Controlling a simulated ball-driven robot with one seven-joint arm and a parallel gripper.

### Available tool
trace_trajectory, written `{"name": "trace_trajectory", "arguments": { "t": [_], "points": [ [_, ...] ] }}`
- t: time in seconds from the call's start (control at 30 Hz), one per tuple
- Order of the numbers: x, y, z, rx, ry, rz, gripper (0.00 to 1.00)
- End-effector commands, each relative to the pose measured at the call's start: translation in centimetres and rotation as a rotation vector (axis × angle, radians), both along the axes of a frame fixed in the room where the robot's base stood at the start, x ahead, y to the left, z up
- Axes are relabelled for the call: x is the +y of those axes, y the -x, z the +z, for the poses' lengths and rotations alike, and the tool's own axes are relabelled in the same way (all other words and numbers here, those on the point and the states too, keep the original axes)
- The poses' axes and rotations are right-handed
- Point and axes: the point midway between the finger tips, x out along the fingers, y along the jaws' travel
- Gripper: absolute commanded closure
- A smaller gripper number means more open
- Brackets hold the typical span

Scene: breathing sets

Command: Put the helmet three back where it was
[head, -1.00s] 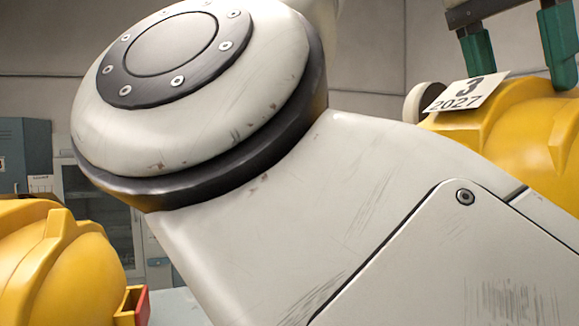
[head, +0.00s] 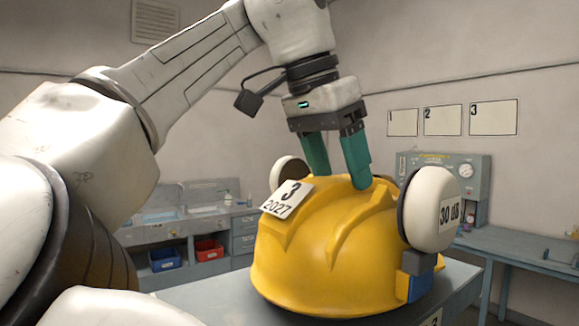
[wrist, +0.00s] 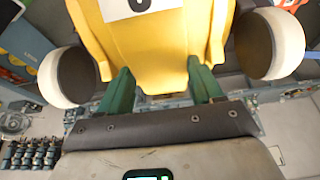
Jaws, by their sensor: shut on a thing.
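Helmet three (head: 330,255) is yellow, with a white tag reading "3 2027" (head: 286,198) on its shell and white ear muffs, one marked "30 dB" (head: 433,209). My gripper (head: 338,182) is shut on the helmet's top ridge with its green fingers, reaching from above. The helmet hangs nearly upright, slightly tilted. It overlaps a grey table (head: 205,295) in the head view; I cannot tell if it touches it. In the wrist view the helmet (wrist: 150,55) sits between my fingers, muffs at both sides.
Wall signs 1, 2 and 3 (head: 494,118) hang at the right, above a grey bench (head: 530,245) with a gauge panel (head: 440,168). A sink counter (head: 165,225) with a blue bin (head: 165,259) and a red bin (head: 209,250) stands at the back left.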

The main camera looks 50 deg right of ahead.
Motion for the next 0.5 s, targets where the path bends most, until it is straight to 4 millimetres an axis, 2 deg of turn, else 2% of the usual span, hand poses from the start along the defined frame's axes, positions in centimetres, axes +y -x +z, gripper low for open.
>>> {"name": "trace_trajectory", "arguments": {
  "t": [0.4,0.43,0.5],
  "points": [
    [-0.03,0.06,-0.48,0.002,0.004,-0.001,1.00],
    [-0.02,0.04,-0.59,0.002,0.001,-0.001,0.34],
    [-0.03,0.04,-0.56,0.001,0.001,0.000,0.27]
  ]
}}
